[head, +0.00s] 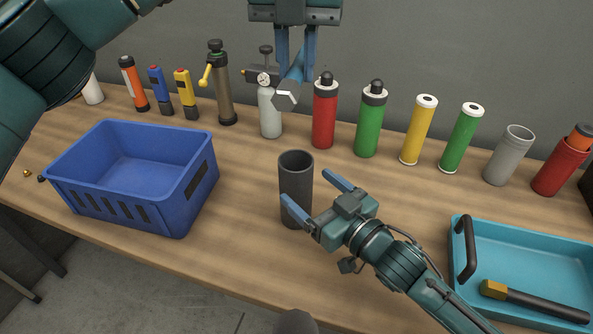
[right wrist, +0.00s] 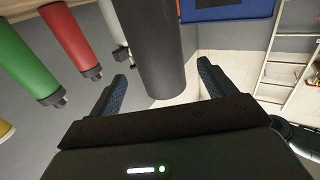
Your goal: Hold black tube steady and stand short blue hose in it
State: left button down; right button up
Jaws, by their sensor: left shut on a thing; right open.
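The black tube (head: 296,177) stands upright and open-topped on the table, in the middle of the head view. My right gripper (head: 304,185) is open, one finger on each side of the tube's near side. In the right wrist view the tube (right wrist: 152,45) shows between the open fingers (right wrist: 162,73), with gaps beside it. My left gripper (head: 296,62) is shut on the short blue hose (head: 294,70), high above and behind the tube. The hose hangs tilted, with a grey six-sided end (head: 285,98) lowest. Its upper part is partly hidden by the fingers.
A blue crate (head: 129,205) stands left of the tube. A row of bottles and cylinders, including a red one (head: 325,115) and a green one (head: 369,125), lines the back.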

jog(key=x, duration=0.4)
jog(key=shift+w+a, duration=0.3)
jog(key=shift+c, duration=0.5)
